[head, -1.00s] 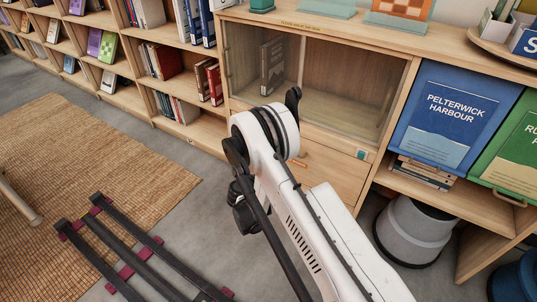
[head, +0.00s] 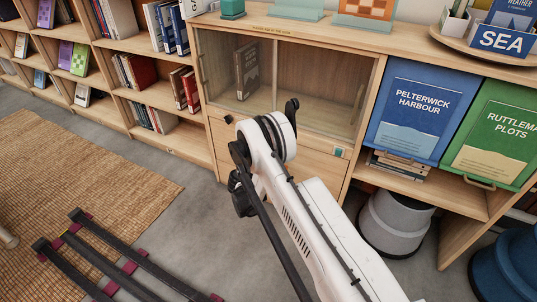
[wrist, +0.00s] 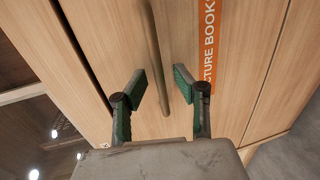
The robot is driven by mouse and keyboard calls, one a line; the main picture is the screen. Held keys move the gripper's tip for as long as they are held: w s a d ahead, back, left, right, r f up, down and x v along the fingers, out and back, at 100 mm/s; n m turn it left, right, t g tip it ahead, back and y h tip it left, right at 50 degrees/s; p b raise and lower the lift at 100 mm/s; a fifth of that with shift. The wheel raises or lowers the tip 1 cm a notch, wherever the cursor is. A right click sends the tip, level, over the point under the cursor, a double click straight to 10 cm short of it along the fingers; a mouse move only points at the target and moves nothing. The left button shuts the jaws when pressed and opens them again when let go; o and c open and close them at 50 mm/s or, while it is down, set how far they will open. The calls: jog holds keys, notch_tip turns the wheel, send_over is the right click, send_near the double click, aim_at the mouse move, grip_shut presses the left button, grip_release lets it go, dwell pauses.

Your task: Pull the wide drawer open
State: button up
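The wide drawer (head: 316,164) has a pale wood front below the glass-fronted compartment in the head view. It looks flush with the cabinet there, though my arm covers part of it. In the wrist view the drawer front (wrist: 105,45) fills most of the picture, with a dark gap along its left edge. A slim wooden bar handle (wrist: 154,60) runs down its middle. My gripper (wrist: 159,88) is open, with a green-padded finger on either side of the handle's line. Contact with the handle cannot be told. In the head view the fingers are hidden.
An orange label (wrist: 208,45) is beside the handle. Glass panes (head: 320,85) are above the drawer. A grey bin (head: 394,222) stands on the floor to the right. Open shelves with books (head: 186,90) are at left.

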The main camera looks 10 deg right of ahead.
jog(key=shift+w+d+f, duration=0.1)
jog(key=shift+w+d, duration=0.15)
jog(key=shift+w, duration=0.05)
grip_shut()
dwell(0.3)
